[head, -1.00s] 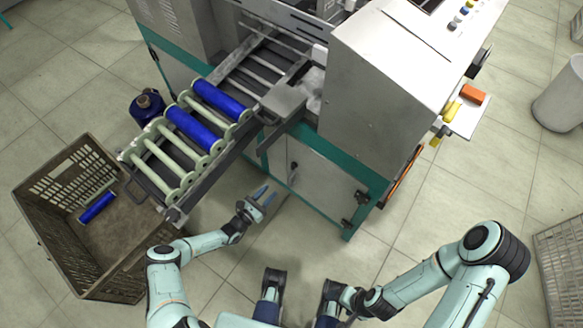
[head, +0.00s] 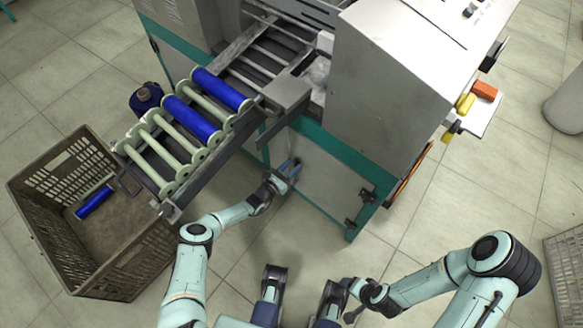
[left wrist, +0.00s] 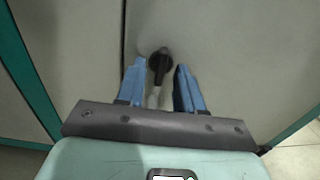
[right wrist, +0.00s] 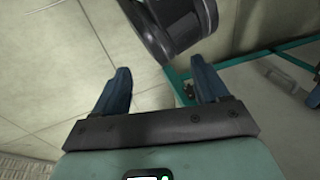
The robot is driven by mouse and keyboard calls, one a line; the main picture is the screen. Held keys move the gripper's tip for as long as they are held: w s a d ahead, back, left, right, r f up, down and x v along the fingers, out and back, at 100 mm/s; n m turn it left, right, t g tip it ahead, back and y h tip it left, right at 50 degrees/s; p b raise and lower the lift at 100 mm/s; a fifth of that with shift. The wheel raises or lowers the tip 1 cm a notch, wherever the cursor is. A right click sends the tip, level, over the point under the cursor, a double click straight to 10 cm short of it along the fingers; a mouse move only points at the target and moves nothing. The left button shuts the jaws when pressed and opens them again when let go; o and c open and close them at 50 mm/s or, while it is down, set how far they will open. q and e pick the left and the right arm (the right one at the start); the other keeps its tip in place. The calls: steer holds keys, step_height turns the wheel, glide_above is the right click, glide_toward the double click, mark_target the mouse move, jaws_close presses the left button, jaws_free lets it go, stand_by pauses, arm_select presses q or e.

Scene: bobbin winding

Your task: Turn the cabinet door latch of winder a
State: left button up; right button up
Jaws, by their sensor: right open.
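The winder's cabinet door (head: 325,185) is a grey panel in a teal frame at the front of the machine. Its black latch (left wrist: 160,62) shows in the left wrist view, between and just beyond my left fingers, its handle pointing down. My left gripper (left wrist: 160,85) is open around the latch, with a finger on either side; I cannot tell whether they touch it. In the head view my left gripper (head: 289,169) is at the door and hides the latch. My right gripper (right wrist: 160,85) is open and empty; in the head view it is low, near the middle.
A roller rack (head: 170,175) with blue and pale green bobbins juts out above and left of my left arm. A brown crate (head: 65,240) with a blue bobbin stands at left. A small shelf (head: 480,115) sticks out at the machine's right. Floor before the door is free.

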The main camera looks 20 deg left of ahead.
arm_select(q)
jaws_close()
arm_select(e)
steer(key=shift+s, duration=0.1)
arm_select(q)
steer(key=m+p, duration=0.1)
steer(key=m, duration=0.3)
steer(key=shift+r, duration=0.1)
steer(key=m+p, duration=0.1)
steer(key=m, duration=0.3)
steer(key=shift+a+m, duration=0.15)
steer(key=shift+m, duration=0.25)
steer(key=m+p, duration=0.1)
steer(key=m, duration=0.3)
steer(key=shift+w+m, duration=0.1)
steer(key=shift+m, duration=0.2)
steer(key=shift+r+m+p, duration=0.1)
steer(key=shift+m+p, duration=0.35)
steer(key=shift+m, duration=1.75)
arm_select(e)
steer(key=s+a+r+g+y, duration=0.1)
steer(key=s+a+r+g, duration=0.1)
steer(key=s+r, duration=0.2)
steer(key=shift+s+a+r, duration=0.4)
steer(key=shift+s, duration=0.45)
